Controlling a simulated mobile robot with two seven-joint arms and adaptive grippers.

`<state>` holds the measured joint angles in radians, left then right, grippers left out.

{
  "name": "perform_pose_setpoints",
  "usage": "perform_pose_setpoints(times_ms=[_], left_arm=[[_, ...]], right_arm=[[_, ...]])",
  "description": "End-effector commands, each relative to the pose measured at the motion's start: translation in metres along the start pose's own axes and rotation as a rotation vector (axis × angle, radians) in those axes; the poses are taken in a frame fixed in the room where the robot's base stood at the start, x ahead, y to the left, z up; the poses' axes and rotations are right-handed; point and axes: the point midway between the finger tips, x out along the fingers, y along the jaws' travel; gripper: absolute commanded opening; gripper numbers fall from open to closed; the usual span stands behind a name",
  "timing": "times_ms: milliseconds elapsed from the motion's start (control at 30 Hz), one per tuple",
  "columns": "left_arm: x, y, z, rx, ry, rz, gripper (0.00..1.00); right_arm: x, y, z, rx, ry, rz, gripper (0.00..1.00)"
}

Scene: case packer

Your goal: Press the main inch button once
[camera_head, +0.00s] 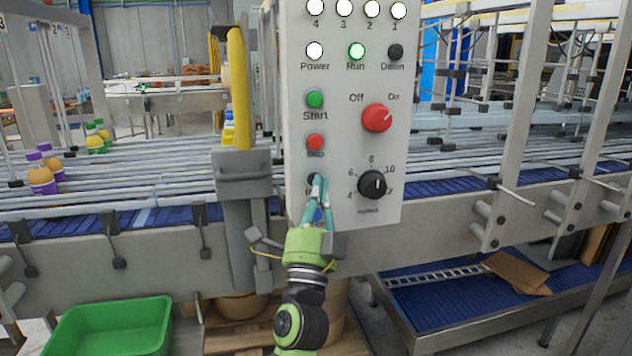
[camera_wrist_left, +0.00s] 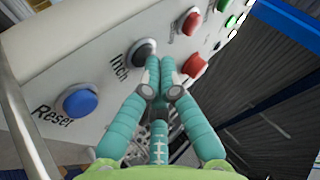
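The grey control panel (camera_head: 342,120) stands upright in the middle of the head view. The black inch button (camera_head: 311,179) is low on its left side, partly covered by my fingers. In the left wrist view the black button (camera_wrist_left: 143,50) has an "Inch" label beside it. My left gripper (camera_head: 319,183) has its teal fingers closed together, with nothing between them. In the left wrist view its fingertips (camera_wrist_left: 160,68) are at the button's right edge. I cannot tell whether they touch it. My right gripper is out of view.
The red stop button (camera_head: 315,142) and green start button (camera_head: 315,99) are above. The black dial (camera_head: 372,184) and red knob (camera_head: 376,118) are to the right. A blue reset button (camera_wrist_left: 80,102) is near in the wrist view. A grey post (camera_head: 241,190) stands left of the panel.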

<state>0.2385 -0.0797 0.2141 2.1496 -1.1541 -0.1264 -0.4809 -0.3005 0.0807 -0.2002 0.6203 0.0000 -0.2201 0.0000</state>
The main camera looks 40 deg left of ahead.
Motion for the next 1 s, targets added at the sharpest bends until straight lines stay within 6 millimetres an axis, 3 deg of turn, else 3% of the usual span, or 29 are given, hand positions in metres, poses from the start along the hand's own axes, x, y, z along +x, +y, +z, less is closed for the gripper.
perform_pose_setpoints(times_ms=[1000], left_arm=[[-0.012,-0.009,-0.008,0.000,-0.001,0.000,0.00]], right_arm=[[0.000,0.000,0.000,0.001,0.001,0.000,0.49]])
